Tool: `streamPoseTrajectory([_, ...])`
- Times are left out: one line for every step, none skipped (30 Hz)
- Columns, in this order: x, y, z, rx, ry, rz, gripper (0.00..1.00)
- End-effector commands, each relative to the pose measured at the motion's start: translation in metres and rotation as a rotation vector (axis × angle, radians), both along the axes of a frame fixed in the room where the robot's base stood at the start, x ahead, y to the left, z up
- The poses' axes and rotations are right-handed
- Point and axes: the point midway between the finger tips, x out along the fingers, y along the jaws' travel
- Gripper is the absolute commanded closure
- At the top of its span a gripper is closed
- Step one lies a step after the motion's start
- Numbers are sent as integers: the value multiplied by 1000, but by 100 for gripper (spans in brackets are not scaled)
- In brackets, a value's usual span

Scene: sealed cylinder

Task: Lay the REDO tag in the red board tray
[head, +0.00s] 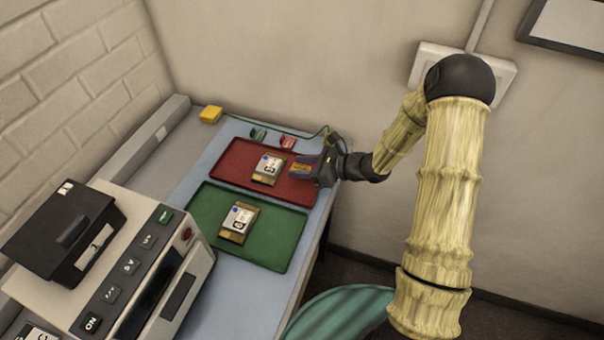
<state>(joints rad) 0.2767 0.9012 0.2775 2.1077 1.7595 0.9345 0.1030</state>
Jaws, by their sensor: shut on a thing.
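The red board tray (236,155) lies on the blue mat, with a white-and-tan board (267,168) in its middle. My gripper (312,168) is over the tray's right end, shut on a small orange tag (301,167). The tag's dark marks are too small to read, so I cannot confirm that it says REDO. I cannot tell whether the tag touches the tray floor. The dark fingers hide the tag's right part.
A green tray (285,262) with another board (239,222) lies nearer. Small green (258,135) and red (287,141) pieces stand behind the red tray. A large button-panel machine (120,265) fills the left front.

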Motion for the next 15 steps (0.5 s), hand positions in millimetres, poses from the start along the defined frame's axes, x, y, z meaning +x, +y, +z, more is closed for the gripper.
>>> streamPoseTrajectory([-1,0,-7,1,5,0,82])
streamPoseTrajectory([-1,0,-10,1,5,0,82])
streamPoseTrajectory([-1,0,-16,0,7,0,82])
streamPoseTrajectory([-1,0,-20,1,6,-1,82])
streamPoseTrajectory([-1,0,-24,1,5,-1,82])
streamPoseTrajectory([0,0,-29,2,5,-1,82])
streamPoseTrajectory([0,0,-31,1,4,-1,82])
streamPoseTrajectory([0,0,-34,1,3,0,82])
streamPoseTrajectory([-1,0,-36,0,1,1,82])
streamPoseTrajectory([0,0,-36,0,1,1,82])
streamPoseTrajectory([0,0,-37,0,0,0,82])
streamPoseTrajectory([0,0,-36,0,0,0,82])
streamPoseTrajectory([0,0,-36,0,0,0,82])
streamPoseTrajectory([0,0,-36,0,0,0,82])
streamPoseTrajectory([0,0,-36,0,0,0,82])
